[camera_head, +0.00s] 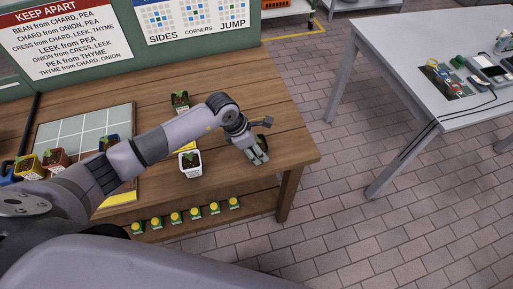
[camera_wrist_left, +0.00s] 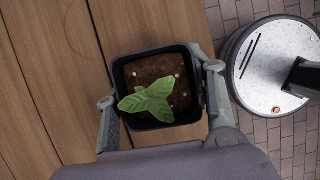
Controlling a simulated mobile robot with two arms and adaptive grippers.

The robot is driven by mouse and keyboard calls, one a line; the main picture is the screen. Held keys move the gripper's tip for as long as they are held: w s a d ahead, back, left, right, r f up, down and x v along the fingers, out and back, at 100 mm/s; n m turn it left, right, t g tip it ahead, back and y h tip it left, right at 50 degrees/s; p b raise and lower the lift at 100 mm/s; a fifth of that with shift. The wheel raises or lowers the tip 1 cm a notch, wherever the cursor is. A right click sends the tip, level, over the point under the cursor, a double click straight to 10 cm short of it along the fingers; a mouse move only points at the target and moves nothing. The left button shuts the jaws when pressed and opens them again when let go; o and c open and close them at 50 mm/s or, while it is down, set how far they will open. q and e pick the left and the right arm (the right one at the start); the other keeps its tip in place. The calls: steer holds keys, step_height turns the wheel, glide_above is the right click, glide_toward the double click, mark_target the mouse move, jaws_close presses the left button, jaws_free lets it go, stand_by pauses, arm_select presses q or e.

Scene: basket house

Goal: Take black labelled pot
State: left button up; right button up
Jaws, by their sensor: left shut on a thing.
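A black square pot with brown soil and a green leafy seedling (camera_wrist_left: 154,92) is in the left wrist view. My left gripper (camera_wrist_left: 160,108) is shut on this black pot, one finger against each of two opposite sides. In the head view my left gripper (camera_head: 257,152) is over the right end of the wooden table, and its fingers and wrist hide most of the pot. No label on the pot can be made out. I cannot tell whether the pot touches the tabletop. My right gripper is in neither view.
A white pot (camera_head: 190,163) stands left of my gripper, and a dark pot (camera_head: 180,99) stands behind my forearm. A grid board (camera_head: 70,135) with yellow and brown pots nearby lies at left. Small yellow-topped items (camera_head: 195,213) line the lower shelf. A grey table (camera_head: 400,70) stands across the brick floor.

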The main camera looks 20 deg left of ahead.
arm_select(q)
steer(key=c, duration=0.5)
steer(key=shift+c, duration=0.4)
steer(key=shift+r, duration=0.15)
